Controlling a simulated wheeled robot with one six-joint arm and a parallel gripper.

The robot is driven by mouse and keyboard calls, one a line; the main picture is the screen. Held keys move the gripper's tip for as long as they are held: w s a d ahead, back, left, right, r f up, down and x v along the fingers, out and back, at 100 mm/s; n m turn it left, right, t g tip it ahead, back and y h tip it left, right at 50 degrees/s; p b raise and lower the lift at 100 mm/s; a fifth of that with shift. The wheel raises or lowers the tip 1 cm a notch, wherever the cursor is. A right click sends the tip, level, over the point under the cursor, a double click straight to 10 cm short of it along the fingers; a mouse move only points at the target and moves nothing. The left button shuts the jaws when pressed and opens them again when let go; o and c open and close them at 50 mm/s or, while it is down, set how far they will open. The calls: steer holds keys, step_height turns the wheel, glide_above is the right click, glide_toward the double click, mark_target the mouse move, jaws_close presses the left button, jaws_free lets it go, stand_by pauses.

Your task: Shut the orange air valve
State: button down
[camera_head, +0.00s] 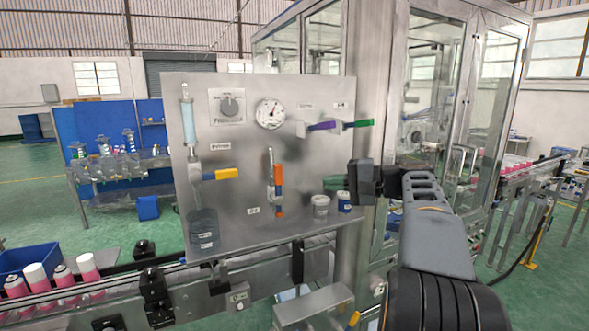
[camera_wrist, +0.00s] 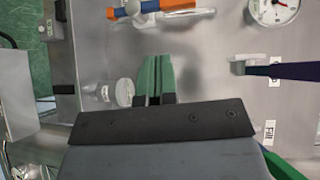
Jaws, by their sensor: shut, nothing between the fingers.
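The orange air valve (camera_head: 278,190) is on the steel panel, right of its middle. Its orange lever with a blue part stands upright, roughly in line with the vertical pipe. In the wrist view the orange lever (camera_wrist: 165,7) lies sideways along the top edge, partly cut off. My gripper (camera_head: 328,183) is right of the valve, apart from it, with its green fingers pointing left. In the wrist view its green fingers (camera_wrist: 153,77) are together and empty, below the lever in the picture.
A glass-walled machine (camera_head: 430,80) is at right.

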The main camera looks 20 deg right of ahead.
mark_target(277, 184)
steer(key=d+r+t, duration=0.1)
steer(key=d+r, duration=0.1)
steer(key=d, duration=0.1)
steer(key=w+a+y+p, duration=0.1)
steer(key=w+a+p, duration=0.2)
steer(key=w+a, duration=0.3)
steer(key=a+r, duration=0.1)
steer(key=a, duration=0.3)
steer(key=shift+t+p, duration=0.3)
